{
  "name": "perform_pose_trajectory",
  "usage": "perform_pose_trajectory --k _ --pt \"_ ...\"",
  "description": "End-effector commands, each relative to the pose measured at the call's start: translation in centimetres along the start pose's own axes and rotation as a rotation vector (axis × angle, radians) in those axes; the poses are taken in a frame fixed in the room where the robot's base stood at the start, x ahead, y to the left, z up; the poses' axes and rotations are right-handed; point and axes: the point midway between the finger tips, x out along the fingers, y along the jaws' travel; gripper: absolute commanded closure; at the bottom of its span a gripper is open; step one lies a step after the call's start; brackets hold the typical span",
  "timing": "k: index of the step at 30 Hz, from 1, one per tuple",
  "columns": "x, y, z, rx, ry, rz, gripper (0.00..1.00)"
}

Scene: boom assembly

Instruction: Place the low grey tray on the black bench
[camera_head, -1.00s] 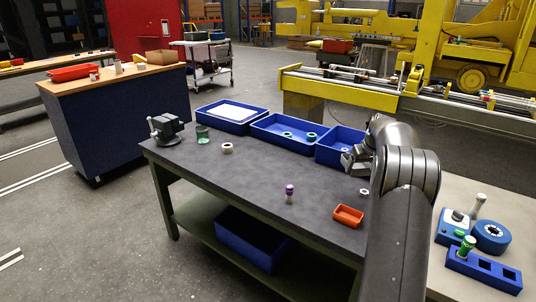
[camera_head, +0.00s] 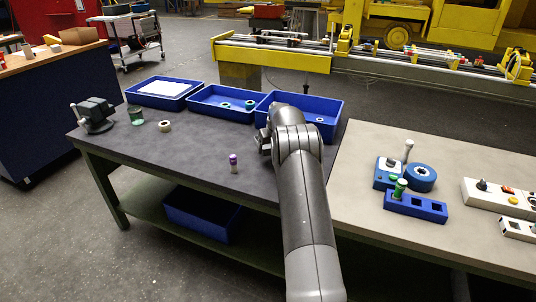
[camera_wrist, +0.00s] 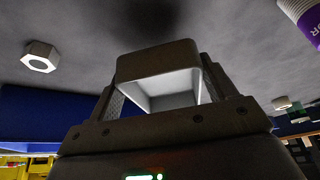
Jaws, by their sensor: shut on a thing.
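My gripper (camera_head: 266,140) is over the right part of the black bench (camera_head: 195,150), in front of the blue bins. In the wrist view my gripper (camera_wrist: 160,84) is shut on the low grey tray (camera_wrist: 157,62), with a finger at each side. The tray has a grey-brown outer wall and a pale hollow inside. In the head view the tray is hidden by my arm. I cannot tell whether it touches the bench top.
A white nut (camera_wrist: 41,56) lies nearby. A blue bin (camera_head: 300,112) is behind. A vise (camera_head: 94,115), green cup (camera_head: 164,125) and pale ring (camera_head: 165,127) are farther left. Bare bench lies between.

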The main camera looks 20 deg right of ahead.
Motion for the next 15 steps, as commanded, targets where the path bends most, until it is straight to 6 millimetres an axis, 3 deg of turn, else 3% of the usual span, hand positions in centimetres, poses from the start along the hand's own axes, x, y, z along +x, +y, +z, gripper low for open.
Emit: perform_pose_trajectory --k 15 --pt "4.2 -0.4 1.3 0.000 0.001 0.000 0.48"
